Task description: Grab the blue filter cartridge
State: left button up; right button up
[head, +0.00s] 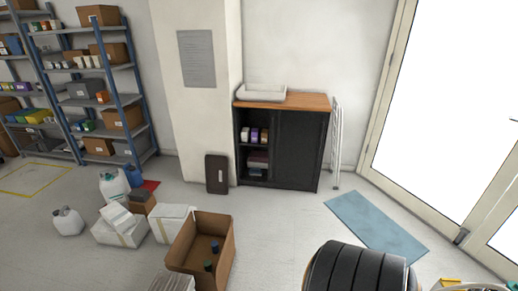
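An open cardboard box (178,256) stands on the floor at the bottom, left of centre. Two small dark cylinders are in it: one (215,246) towards its right side and one (208,265) nearer me. The nearer one looks slightly blue-green, but both are too small and dark to tell whether either is the blue filter cartridge. Neither of my grippers shows in the head view.
White boxes (120,232) and white jugs (68,221) crowd the floor left of the cardboard box. A large black ribbed object (358,268) stands at the bottom right. A dark cabinet (298,150) stands against the wall. Floor between is clear, with a blue mat (375,225) at right.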

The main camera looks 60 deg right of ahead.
aim_at(215, 244)
jog(key=z, duration=1.25)
jog(key=u, duration=0.25)
jog(key=i+l+u, duration=0.55)
jog(key=l+u, duration=0.2)
jog(key=i+l+u, duration=0.2)
jog(key=l+u, duration=0.15)
